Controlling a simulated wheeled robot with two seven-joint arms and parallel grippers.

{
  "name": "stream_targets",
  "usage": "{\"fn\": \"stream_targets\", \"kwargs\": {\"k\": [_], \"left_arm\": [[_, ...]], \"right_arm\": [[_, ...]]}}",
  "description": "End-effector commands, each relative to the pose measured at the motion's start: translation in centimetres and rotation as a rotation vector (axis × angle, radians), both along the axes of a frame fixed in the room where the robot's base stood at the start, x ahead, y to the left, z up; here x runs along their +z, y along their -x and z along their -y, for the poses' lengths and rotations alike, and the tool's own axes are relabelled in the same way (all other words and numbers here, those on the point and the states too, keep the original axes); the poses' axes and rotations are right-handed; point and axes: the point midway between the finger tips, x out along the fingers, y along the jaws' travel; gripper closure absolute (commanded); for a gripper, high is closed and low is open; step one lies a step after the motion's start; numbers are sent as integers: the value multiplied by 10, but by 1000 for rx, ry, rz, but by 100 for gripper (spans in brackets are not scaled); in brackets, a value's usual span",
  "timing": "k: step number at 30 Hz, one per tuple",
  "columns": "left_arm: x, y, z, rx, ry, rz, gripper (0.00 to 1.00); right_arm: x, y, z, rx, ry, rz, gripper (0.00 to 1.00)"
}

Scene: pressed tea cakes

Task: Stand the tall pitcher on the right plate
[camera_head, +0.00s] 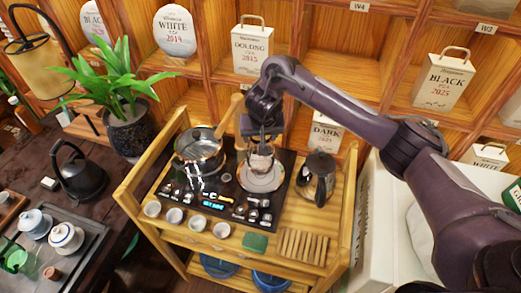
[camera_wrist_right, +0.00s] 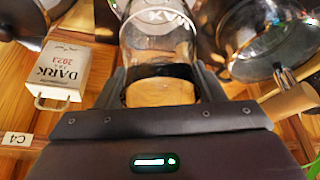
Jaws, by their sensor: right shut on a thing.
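The tall pitcher (camera_head: 262,161) is clear glass with a tan band, at the right side of the black hob. It also shows in the wrist view (camera_wrist_right: 158,38), between the fingers. My right gripper (camera_head: 261,143) reaches down from above and is shut on the pitcher; the fingers show on both sides of it in the wrist view (camera_wrist_right: 163,88). The right plate (camera_head: 264,187) is a pale round disc directly under the pitcher. The pitcher looks upright over the plate; I cannot tell whether its base touches. My left gripper is out of view.
Small cups (camera_head: 222,230) line the cart's front edge. A shelf with tea packages, including a DARK bag (camera_head: 326,132), is behind.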

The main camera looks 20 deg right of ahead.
Motion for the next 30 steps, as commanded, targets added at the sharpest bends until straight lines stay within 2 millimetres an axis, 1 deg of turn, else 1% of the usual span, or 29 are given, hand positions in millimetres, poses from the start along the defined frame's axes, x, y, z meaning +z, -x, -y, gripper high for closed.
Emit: {"fn": "stream_targets", "kwargs": {"k": [6,9,17,22,23,27,28,30], "left_arm": [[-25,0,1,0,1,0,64],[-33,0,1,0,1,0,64],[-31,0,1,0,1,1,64],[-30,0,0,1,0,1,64],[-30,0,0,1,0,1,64],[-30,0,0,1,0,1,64],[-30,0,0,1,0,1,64],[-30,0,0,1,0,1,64]], "right_arm": [[-31,0,-1,0,-2,-1,90],[-42,0,-1,-1,-1,-1,90],[-40,0,0,-1,-1,2,90],[-43,0,0,-1,0,0,90],[-45,0,0,0,1,-1,36],[-45,0,0,0,1,-1,18],[-45,0,0,0,1,-1,16],[-45,0,0,0,1,-1,16]]}}
